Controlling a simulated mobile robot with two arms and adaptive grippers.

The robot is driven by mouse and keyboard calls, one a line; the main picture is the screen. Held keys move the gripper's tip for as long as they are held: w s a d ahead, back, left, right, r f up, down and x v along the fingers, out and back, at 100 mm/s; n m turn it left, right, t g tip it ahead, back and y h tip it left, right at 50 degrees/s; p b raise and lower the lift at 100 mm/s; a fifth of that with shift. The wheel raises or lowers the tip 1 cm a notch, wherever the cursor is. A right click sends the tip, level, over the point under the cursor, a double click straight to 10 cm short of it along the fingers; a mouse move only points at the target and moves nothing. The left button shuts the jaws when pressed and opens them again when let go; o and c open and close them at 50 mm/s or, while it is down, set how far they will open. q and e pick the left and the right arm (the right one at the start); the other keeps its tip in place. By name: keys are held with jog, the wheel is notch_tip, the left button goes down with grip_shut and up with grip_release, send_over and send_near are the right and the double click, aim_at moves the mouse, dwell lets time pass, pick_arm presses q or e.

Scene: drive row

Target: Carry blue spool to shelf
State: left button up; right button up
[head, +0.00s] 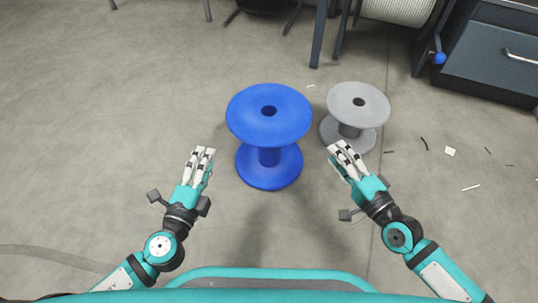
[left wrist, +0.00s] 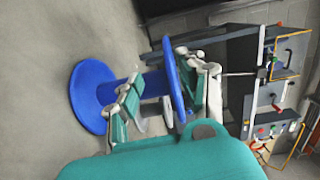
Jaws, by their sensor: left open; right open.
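The blue spool (head: 268,120) stands upright on the concrete floor in the head view, between my two grippers. In the left wrist view the blue spool (left wrist: 92,96) appears turned on its side, beyond the fingers. My left gripper (head: 202,158) is open and empty, to the left of the spool and apart from it. It also shows in the left wrist view (left wrist: 165,85). My right gripper (head: 345,155) is open, to the right of the blue spool and just in front of the grey spool. No shelf can be clearly made out.
A grey spool (head: 358,105) stands right behind my right gripper, close to the blue spool. Dark cabinets (head: 495,55) and table legs (head: 318,35) line the back. Small scraps (head: 449,151) lie on the floor at right. The floor at left is clear.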

aim_at(292, 107)
pick_arm(q)
jog(key=shift+s+d+r+m+h+b, duration=0.25)
jog(key=shift+d+m+h+b, duration=0.05)
jog(key=shift+d+h, duration=0.1)
pick_arm(e)
jog(key=shift+s+a, duration=0.2)
jog(key=shift+a, duration=0.2)
pick_arm(q)
jog(key=x, duration=1.7)
jog(key=shift+w+a+r, duration=0.15)
jog(key=shift+w+r, duration=0.15)
pick_arm(e)
jog(key=x, duration=1.7)
jog(key=shift+w+a+r, duration=0.1)
jog(key=shift+a+r, duration=0.15)
jog(key=shift+r, duration=0.05)
pick_arm(q)
grip_shut()
pick_arm(e)
grip_shut()
